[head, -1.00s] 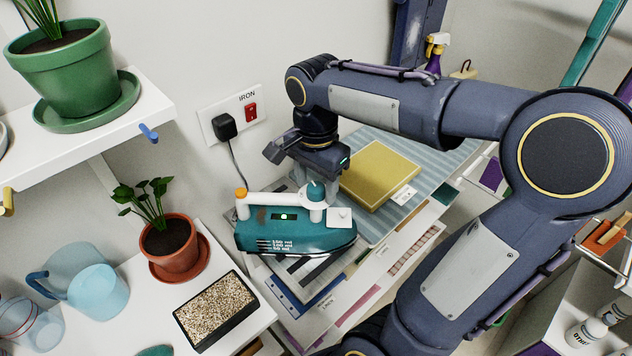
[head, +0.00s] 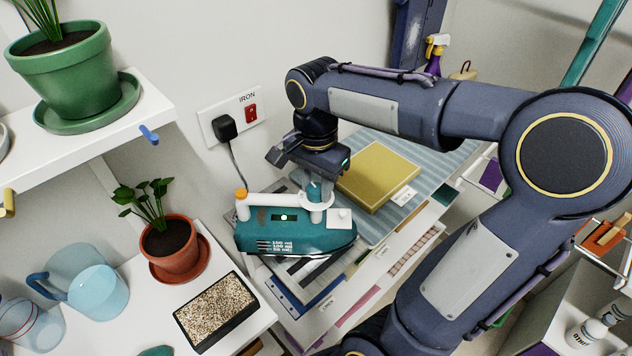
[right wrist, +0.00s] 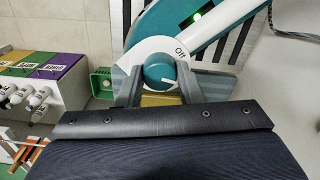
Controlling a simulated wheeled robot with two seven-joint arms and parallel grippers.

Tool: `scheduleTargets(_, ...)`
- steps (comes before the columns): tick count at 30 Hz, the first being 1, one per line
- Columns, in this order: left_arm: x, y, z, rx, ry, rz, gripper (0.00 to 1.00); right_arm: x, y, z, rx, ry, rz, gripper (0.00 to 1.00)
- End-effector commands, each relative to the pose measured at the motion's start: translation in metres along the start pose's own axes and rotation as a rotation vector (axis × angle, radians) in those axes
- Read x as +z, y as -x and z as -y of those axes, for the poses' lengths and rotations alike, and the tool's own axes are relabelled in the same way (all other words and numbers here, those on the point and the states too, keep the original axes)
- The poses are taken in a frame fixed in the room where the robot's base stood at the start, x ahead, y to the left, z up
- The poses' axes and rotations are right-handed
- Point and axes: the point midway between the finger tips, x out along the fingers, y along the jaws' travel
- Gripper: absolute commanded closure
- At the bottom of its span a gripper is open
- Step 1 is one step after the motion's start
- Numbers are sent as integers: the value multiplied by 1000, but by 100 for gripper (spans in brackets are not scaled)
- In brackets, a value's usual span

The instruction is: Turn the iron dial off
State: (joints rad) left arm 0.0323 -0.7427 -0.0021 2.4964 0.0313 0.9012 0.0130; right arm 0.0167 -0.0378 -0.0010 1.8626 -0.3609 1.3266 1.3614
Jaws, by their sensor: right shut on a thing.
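The teal iron (head: 296,237) with a white handle stands on a striped rest on the bench, and its green light is lit. Its teal dial (head: 315,190) sits at the right end of the handle. In the right wrist view the dial (right wrist: 160,75) has a white pointer line, and the word "Off" is printed on the white plate around it. The line points to the right, below the "Off" mark. My right gripper (right wrist: 160,88) is shut on the dial, one finger on each side. My left gripper is not in view.
A black plug (head: 224,128) and a red switch (head: 251,112) are on the wall socket marked IRON. A yellow block (head: 378,174) lies on the blue striped mat to the right. A potted plant (head: 169,247) and a tray of grains (head: 216,311) are to the left.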

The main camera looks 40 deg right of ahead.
Motion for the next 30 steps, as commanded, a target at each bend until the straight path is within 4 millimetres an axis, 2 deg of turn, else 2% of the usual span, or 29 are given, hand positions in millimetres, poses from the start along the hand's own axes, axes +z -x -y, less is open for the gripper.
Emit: scheduleTargets(30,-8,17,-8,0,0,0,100,0,1,0,0,838,-1,90)
